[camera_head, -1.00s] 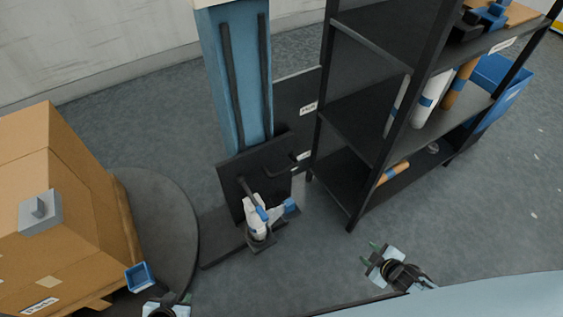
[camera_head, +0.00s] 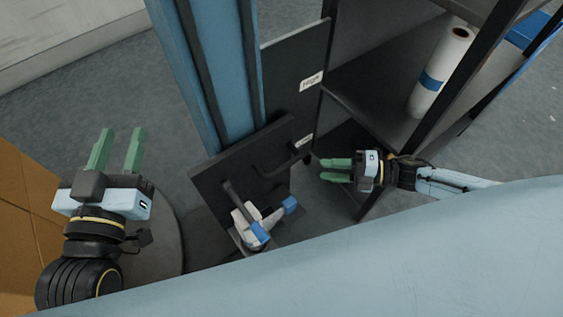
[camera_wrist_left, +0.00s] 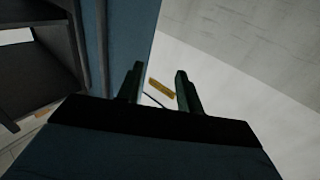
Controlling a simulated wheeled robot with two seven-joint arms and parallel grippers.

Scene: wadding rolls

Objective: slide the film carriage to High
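The film carriage (camera_head: 215,171) is a black plate low on the blue mast (camera_head: 205,70), with a dark handle (camera_head: 285,165) on its right side and a white and blue roll-like part (camera_head: 250,226) at its front. A white label reading High (camera_head: 311,82) is on the dark panel beside the mast, above a second small label (camera_head: 304,141). My left gripper (camera_head: 118,150) is open and empty, left of the mast; its fingers also show apart in the left wrist view (camera_wrist_left: 160,88). My right gripper (camera_head: 336,170) is open, right of the handle and apart from it.
A black shelf rack (camera_head: 390,85) stands at the right, with a white roll with a blue band (camera_head: 440,72) on it. A cardboard box (camera_head: 25,215) is at the left edge beside a dark round platform (camera_head: 160,245). Grey floor shows left of the mast.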

